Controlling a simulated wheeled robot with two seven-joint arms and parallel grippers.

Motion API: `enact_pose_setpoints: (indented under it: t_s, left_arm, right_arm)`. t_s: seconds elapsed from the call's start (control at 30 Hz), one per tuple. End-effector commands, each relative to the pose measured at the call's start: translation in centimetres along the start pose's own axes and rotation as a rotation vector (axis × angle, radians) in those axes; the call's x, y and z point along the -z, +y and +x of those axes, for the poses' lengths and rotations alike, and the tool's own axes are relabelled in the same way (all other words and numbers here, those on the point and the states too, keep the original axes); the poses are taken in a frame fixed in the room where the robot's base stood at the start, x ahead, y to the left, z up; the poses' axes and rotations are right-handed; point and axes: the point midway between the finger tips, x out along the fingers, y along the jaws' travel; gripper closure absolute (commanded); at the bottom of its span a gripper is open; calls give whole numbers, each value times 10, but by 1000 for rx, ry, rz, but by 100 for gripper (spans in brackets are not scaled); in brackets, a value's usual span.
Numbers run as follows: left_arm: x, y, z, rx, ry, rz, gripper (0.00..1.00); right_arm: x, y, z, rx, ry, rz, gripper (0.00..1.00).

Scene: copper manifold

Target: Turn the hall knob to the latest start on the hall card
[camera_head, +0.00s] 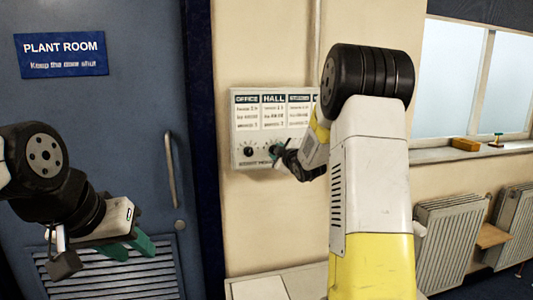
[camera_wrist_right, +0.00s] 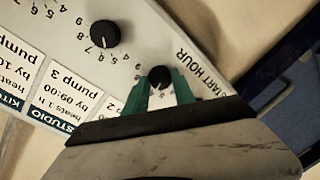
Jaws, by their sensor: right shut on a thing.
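The control panel (camera_head: 235,128) hangs on the cream wall, with cards side by side along its top and knobs below. The HALL card (camera_head: 273,112) is second from the left, beside the OFFICE card (camera_head: 246,112); its small print is too small to read. My right gripper (camera_head: 278,152) is at the knob under the HALL card. In the right wrist view its teal fingers sit on either side of the black hall knob (camera_wrist_right: 159,76), shut on it. The knob's pointer cannot be read clearly. My left gripper (camera_head: 130,247) hangs empty before the door, its teal fingers apart.
The office knob (camera_head: 248,150) is just left of my right gripper. Another knob (camera_wrist_right: 103,33) with a number dial is beside the held one, near the STUDIO card (camera_wrist_right: 55,117). A blue door (camera_head: 110,130) is at left; radiators (camera_head: 450,235) and a window (camera_head: 475,75) are at right.

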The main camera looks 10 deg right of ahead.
Motion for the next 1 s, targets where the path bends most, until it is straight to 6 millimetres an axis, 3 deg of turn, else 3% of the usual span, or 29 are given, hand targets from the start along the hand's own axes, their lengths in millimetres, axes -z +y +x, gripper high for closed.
enact_pose_setpoints:
  t_s: [0.6, 0.63, 0.7, 1.0]
  left_arm:
    - [0, 0, 0, 0, 0, 0, 64]
    - [0, 0, 0, 0, 0, 0, 64]
    - [0, 0, 0, 0, 0, 0, 64]
    - [0, 0, 0, 0, 0, 0, 64]
  right_arm:
    - [0, -2, 0, 3, -6, -38, 100]
    - [0, -2, 0, 3, -6, -38, 63]
    - [0, -2, 0, 3, -6, -38, 49]
    - [0, -1, 0, 1, -6, -37, 47]
